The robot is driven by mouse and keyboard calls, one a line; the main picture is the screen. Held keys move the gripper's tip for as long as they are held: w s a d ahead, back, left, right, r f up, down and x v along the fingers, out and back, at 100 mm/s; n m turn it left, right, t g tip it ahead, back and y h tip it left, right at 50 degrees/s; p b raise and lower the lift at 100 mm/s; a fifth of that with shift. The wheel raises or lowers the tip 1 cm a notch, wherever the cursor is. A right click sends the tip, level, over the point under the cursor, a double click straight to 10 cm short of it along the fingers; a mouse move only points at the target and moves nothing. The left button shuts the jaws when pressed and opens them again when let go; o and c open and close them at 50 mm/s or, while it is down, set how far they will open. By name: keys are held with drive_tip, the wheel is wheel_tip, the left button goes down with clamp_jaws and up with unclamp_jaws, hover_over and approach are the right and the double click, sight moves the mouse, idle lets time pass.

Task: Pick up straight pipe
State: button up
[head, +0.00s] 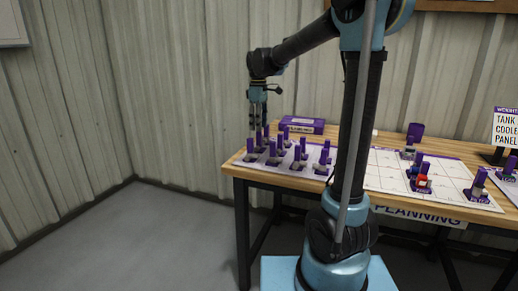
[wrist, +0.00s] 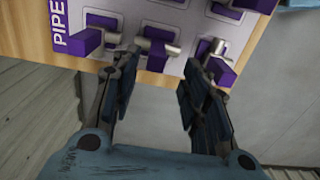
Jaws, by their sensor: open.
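Several grey pipe pieces with purple upright tabs (head: 297,156) stand in rows on a white mat at the table's left end. In the wrist view, a short grey piece (wrist: 113,38) beside a purple block, a grey piece that looks T-shaped (wrist: 158,33) and another grey piece (wrist: 217,46) line the mat's near edge. I cannot tell for sure which one is the straight pipe. My gripper (head: 257,123) is open and empty, pointing down above the mat's left end. In the wrist view, its fingers (wrist: 160,68) are spread below the middle piece, holding nothing.
The wooden table (head: 240,168) has its left edge close to my gripper. A purple box (head: 302,125) lies behind the pieces. A gridded planning mat (head: 390,176) with several small models extends right. A sign (head: 506,127) stands far right. Floor at left is clear.

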sight(259, 145)
drive_tip(key=shift+w+d+f, duration=0.1)
drive_tip(key=shift+w+f, duration=0.05)
drive_tip(key=shift+f, duration=1.5)
drive_tip(key=shift+w+d+f, duration=0.1)
drive_tip(key=shift+f, duration=1.55)
clamp_jaws()
